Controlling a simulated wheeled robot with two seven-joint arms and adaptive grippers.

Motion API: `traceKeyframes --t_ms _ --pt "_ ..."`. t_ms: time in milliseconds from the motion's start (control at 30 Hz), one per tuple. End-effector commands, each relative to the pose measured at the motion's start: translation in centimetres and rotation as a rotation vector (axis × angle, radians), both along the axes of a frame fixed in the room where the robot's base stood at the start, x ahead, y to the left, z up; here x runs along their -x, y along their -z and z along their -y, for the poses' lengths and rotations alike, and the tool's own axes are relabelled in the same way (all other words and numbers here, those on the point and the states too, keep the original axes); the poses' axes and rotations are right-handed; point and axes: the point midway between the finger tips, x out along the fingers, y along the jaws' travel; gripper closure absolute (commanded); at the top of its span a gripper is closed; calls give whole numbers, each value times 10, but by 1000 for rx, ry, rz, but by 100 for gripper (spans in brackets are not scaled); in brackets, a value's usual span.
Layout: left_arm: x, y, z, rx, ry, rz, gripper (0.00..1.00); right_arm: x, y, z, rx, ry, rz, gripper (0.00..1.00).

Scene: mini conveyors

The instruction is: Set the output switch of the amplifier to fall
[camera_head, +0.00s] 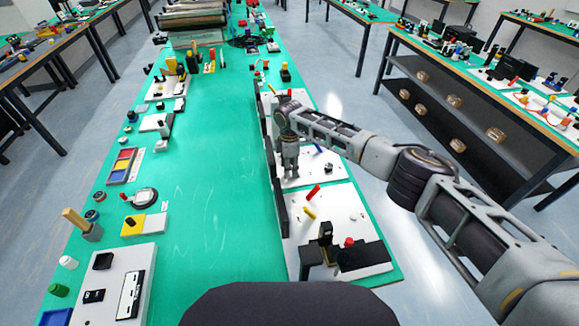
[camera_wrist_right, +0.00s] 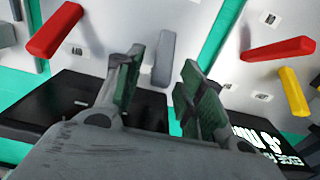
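My right gripper (camera_head: 290,165) reaches in from the right over a white panel (camera_head: 325,168) on the right side of the green table. In the right wrist view its two fingers (camera_wrist_right: 161,82) are apart with nothing gripped. A grey lever (camera_wrist_right: 163,60) on a white panel shows between and beyond the fingertips; I cannot tell whether they touch. A red lever (camera_wrist_right: 55,30) is on the same panel, to the left. No readable label shows which part is the amplifier or its output switch. My left gripper is not in view.
A nearer white panel carries a red lever (camera_head: 313,192), a yellow lever (camera_head: 309,213) and a black block (camera_head: 362,257). Small devices line the table's left edge, including a colored tray (camera_head: 124,160). The middle of the green table (camera_head: 215,180) is clear.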

Motion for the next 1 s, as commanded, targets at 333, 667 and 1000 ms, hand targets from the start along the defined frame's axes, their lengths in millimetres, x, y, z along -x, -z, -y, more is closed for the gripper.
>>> traceKeyframes --t_ms 333,667,1000 --pt "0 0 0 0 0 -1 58 0 4 0 1 0 0 61" --pt "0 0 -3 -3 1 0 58 0 3 0 1 1 0 99" --pt "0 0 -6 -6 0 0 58 0 3 1 -1 1 0 100"
